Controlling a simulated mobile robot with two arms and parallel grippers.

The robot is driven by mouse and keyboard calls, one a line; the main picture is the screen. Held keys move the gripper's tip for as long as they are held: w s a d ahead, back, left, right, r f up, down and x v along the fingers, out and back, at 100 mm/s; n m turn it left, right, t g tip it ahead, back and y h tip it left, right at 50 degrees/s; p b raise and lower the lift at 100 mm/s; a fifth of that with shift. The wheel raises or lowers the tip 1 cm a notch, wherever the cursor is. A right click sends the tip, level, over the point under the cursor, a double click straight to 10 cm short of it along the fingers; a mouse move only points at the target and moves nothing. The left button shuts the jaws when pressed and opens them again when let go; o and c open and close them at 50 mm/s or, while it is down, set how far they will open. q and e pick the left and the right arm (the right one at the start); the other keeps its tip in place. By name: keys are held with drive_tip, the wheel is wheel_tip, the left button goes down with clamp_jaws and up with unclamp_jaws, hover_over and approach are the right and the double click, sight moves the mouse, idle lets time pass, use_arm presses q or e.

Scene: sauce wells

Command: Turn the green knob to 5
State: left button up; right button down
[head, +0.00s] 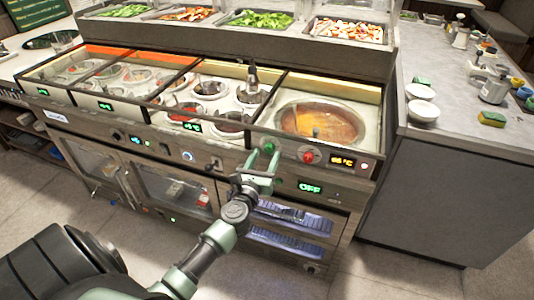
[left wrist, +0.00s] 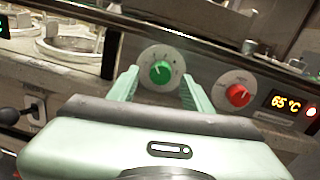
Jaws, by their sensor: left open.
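The green knob (left wrist: 160,72) sits on a pale round dial on the front panel. In the left wrist view it lies between and beyond the two fingertips of my left gripper (left wrist: 161,86). The dial's marks are too small to read. The knob also shows in the head view (head: 268,148), just beyond my left gripper (head: 262,160). My left gripper is open, with one finger on each side of the knob, and no contact is visible. My right gripper is not in view.
A red knob (left wrist: 238,95) and a lit display reading 65°C (left wrist: 286,103) are right of the green knob. A large pot of orange sauce (head: 320,122) sits above the panel. An OFF display (head: 310,188) is below.

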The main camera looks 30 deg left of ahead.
use_arm(q)
drive_tip(key=shift+x, duration=0.85)
drive_tip(key=shift+w, duration=0.2)
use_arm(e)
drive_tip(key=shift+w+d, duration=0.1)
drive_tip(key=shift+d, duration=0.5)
use_arm(q)
clamp_jaws()
